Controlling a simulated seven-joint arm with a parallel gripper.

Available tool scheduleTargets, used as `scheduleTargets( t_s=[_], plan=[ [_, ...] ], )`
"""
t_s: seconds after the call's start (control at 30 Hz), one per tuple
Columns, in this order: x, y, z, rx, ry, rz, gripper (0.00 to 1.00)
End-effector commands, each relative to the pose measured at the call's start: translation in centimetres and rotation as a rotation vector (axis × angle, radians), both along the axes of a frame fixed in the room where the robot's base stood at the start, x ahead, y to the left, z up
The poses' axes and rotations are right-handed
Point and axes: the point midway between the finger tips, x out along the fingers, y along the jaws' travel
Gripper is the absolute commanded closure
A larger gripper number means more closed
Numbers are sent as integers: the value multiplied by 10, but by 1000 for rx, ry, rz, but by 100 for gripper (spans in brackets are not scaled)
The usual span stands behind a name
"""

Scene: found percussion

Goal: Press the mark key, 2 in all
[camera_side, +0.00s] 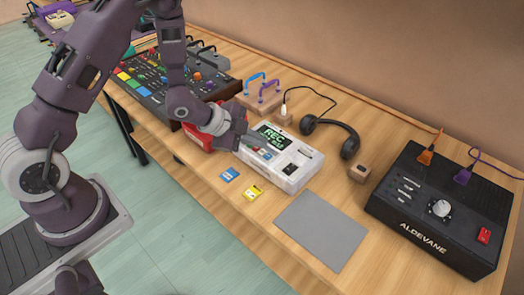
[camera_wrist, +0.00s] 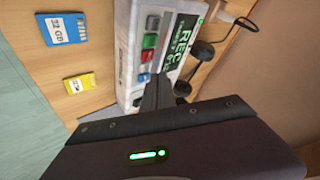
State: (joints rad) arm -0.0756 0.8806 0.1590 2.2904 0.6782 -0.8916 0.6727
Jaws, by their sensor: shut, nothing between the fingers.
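The recorder (camera_side: 284,172) is a pale box on the wooden table, with a dark screen (camera_side: 270,134) showing REC in green. It also shows in the wrist view (camera_wrist: 127,50), where the screen (camera_wrist: 183,42) has smaller lines under REC that I cannot read surely. My gripper (camera_wrist: 157,82) is shut and empty at the recorder's left end; contact is unclear.
A blue card (camera_side: 229,174) and a yellow card (camera_side: 253,192) lie in front of the recorder. A grey mat (camera_side: 320,230), headphones (camera_side: 345,132) and a black amplifier box (camera_side: 415,212) are to the right. A mixer (camera_side: 160,90) and a red object (camera_side: 195,135) are left.

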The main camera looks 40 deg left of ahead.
Motion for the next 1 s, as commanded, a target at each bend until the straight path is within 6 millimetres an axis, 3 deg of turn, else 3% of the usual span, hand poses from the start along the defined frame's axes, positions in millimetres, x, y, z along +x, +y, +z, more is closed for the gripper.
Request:
scheduleTargets(
  t_s=[0.17,0.63,1.0],
  plan=[
    [1,0,4,0,-2,1,100],
    [1,0,48,-1,-2,1,100],
    [0,0,50,0,0,0,100]
  ],
)
